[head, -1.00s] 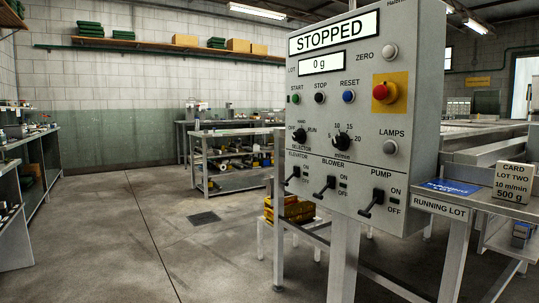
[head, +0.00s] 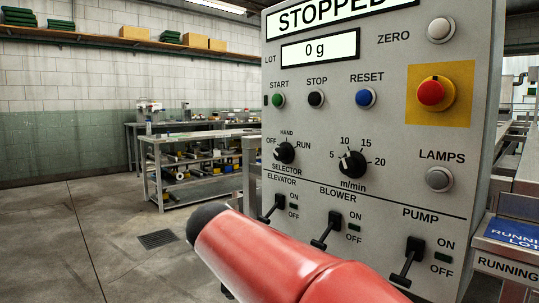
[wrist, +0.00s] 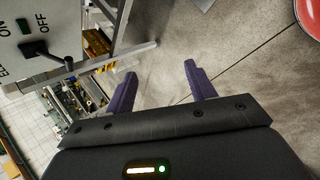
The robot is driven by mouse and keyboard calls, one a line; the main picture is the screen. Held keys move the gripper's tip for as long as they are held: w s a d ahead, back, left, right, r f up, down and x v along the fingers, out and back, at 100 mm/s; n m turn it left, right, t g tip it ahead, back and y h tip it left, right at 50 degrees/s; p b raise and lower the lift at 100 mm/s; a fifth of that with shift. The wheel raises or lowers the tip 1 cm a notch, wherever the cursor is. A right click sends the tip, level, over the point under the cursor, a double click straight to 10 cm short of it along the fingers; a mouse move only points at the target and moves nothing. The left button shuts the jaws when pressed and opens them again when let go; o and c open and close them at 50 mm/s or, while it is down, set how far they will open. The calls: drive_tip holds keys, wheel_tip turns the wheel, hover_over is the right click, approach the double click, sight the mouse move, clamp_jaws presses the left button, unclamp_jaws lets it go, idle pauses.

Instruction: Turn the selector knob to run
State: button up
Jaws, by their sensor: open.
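The selector knob (head: 284,152) is a black rotary knob on the grey control panel (head: 385,85). Its labels read OFF, HAND and RUN, and its pale mark appears to point up and left, towards OFF. The display (head: 340,16) reads STOPPED. My gripper (wrist: 158,80) shows in the wrist view with two dark purple fingers spread apart and nothing between them. It is out of sight in the head view, where my red arm crosses the lower middle. The wrist view does not show the selector knob; it shows a panel switch at its upper left.
The speed knob (head: 353,164) is right of the selector. START (head: 278,101), STOP (head: 316,99) and RESET (head: 364,98) buttons sit above, with the red emergency button (head: 431,93) to the right. Elevator (head: 271,209), blower (head: 326,231) and pump (head: 408,262) levers lie below. Floor left is clear.

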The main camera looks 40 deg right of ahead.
drive_tip(key=w+d+r+n+g+h, duration=0.1)
drive_tip(key=w+d+r+n+h, duration=0.4)
drive_tip(key=w+d+r, duration=0.35)
drive_tip(key=n+g+h+p, duration=0.2)
drive_tip(key=n+h, duration=0.4)
drive_tip(key=h, duration=0.1)
approach(278, 156)
drive_tip(key=d, duration=0.9)
drive_tip(key=shift+w+d+r+p, duration=0.2)
drive_tip(key=shift+w+p, duration=0.1)
drive_tip(key=shift+w, duration=0.1)
drive_tip(key=c, duration=1)
drive_tip(key=shift+o, duration=0.2)
